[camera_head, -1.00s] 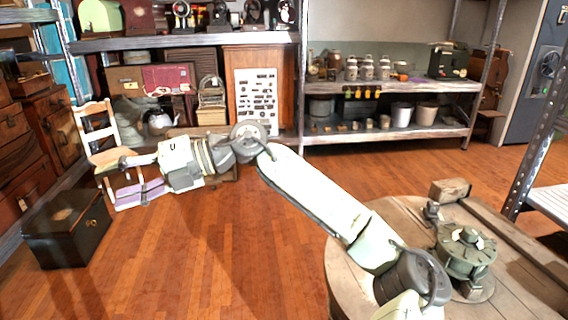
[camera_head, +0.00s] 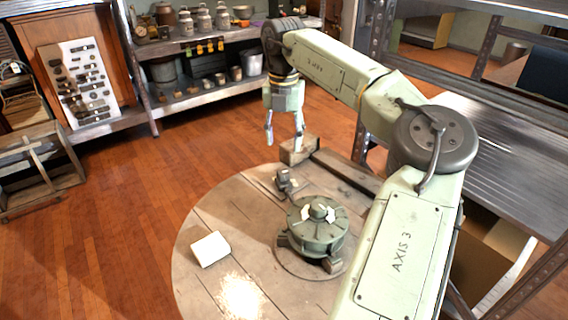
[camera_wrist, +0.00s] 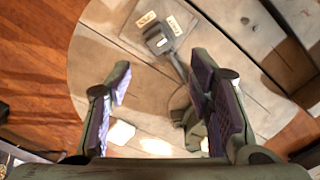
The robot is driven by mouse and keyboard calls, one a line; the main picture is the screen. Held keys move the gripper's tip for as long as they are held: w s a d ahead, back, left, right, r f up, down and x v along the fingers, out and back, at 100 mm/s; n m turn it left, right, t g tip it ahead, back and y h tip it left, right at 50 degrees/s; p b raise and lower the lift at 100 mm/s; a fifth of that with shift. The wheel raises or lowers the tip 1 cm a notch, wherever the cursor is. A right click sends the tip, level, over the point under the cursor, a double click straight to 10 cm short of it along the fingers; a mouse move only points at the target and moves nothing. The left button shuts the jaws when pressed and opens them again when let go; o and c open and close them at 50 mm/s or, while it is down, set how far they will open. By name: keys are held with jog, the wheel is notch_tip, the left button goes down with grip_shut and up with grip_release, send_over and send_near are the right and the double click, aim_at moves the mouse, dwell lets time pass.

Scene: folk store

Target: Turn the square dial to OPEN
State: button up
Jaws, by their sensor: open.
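The square dial (camera_wrist: 158,40) is a small dark knob on a flat plate, seen ahead of the fingertips in the wrist view. Two small pale labels (camera_wrist: 147,19) lie beyond it; their words are too small to read. In the head view the dial (camera_head: 284,181) stands on the round wooden table (camera_head: 205,215), left of and behind a green round mechanism (camera_head: 317,222). My gripper (camera_head: 284,138) hangs above the table with fingers pointing down, open and empty, apart from the dial. In the wrist view its fingers (camera_wrist: 160,82) are spread wide.
A white block (camera_head: 210,248) lies on the table's left side. A wooden block (camera_head: 299,150) and a long beam (camera_head: 347,171) lie along the far edge. A metal shelf (camera_head: 500,140) stands at right. The table's left part is mostly clear.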

aim_at(283, 172)
notch_tip(283, 172, down, 10)
jog(key=shift+s+a+f+p, duration=0.1)
jog(key=shift+a+p, duration=0.05)
jog(key=shift+p, duration=0.45)
jog(key=shift+c, duration=0.3)
grip_shut()
